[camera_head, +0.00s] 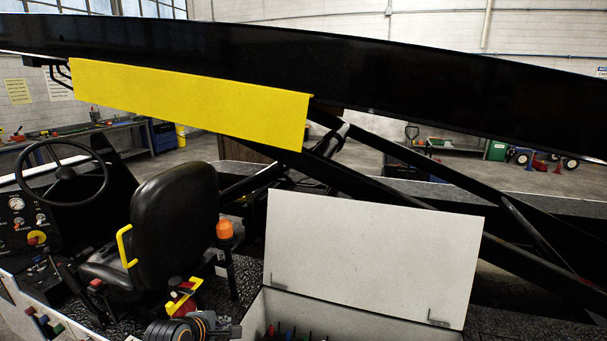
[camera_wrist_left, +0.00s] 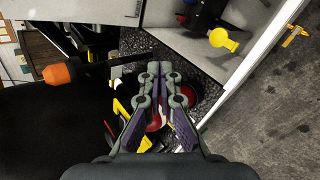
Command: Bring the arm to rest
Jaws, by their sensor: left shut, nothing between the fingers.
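My left gripper (camera_head: 226,329) shows at the bottom edge of the head view, left of the open white box. Only the end of the arm, with dark rings and an orange band, comes into that picture. In the left wrist view the gripper's fingers (camera_wrist_left: 159,68) are together, with nothing between them. Below and behind the fingers are a red round object and yellow parts, partly hidden by the fingers. Whether the fingers touch them I cannot tell. My right gripper is in neither view.
A white box with its lid (camera_head: 372,258) raised stands right of the gripper. A black seat (camera_head: 175,220), an orange beacon (camera_head: 225,231) and a steering wheel (camera_head: 62,171) are to the left. The black conveyor boom (camera_head: 400,80) crosses above. Open floor (camera_wrist_left: 265,125) lies right in the wrist view.

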